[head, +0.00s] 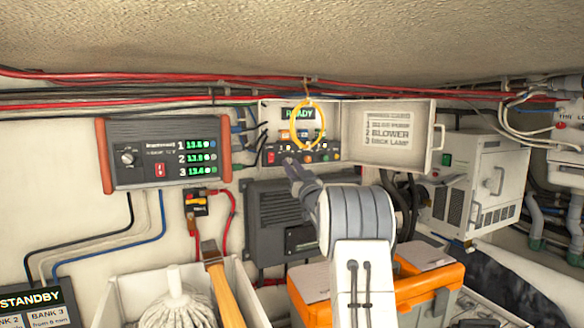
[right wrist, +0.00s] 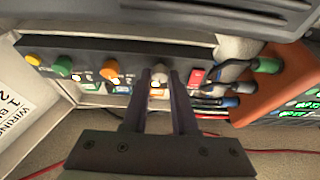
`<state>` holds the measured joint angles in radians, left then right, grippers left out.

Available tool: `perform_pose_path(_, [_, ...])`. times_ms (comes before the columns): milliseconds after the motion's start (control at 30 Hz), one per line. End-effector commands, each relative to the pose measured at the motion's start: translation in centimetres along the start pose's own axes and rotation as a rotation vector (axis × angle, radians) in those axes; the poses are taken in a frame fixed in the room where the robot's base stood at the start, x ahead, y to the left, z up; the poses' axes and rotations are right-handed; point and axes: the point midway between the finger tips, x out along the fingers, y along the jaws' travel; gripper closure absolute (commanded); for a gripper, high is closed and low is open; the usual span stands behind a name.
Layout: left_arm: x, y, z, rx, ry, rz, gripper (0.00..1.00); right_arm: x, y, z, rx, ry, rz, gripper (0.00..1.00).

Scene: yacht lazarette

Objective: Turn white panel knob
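The white knob (right wrist: 158,78) is on the dark front strip of the small control panel (right wrist: 200,53), between an orange knob and a red switch. My right gripper (right wrist: 160,80) has its two fingers on either side of this knob, close against it, and looks shut on it. In the head view my right gripper (head: 290,164) reaches up to the panel strip (head: 330,155) and hides the white knob. A small display above the strip reads READY (head: 299,114). My left gripper is not in view.
A yellow ring (head: 293,126) hangs in front of the panel. An open white door (head: 392,130) with a printed list is to its right. A battery meter box (head: 150,150) is to the left. An orange case (head: 420,290) and a white bin (head: 125,290) with a mop stand below.

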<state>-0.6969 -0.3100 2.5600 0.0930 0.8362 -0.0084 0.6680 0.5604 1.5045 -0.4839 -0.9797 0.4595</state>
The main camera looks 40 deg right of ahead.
Motion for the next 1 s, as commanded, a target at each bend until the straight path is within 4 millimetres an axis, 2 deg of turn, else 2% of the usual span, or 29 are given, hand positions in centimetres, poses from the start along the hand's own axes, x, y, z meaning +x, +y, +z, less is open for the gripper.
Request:
perform_pose_path(367, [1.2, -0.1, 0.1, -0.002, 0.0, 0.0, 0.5, -0.1, 0.1, 0.2, -0.064, 0.001, -0.027, 1.0])
perform_pose_path(700, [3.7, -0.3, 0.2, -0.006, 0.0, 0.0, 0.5, -0.1, 0.4, 0.2, -0.299, 0.002, -0.123, 1.0])
perform_pose_path(1000, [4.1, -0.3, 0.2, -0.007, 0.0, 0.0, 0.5, 0.1, 0.7, -0.2, -0.526, 0.001, -0.218, 1.0])
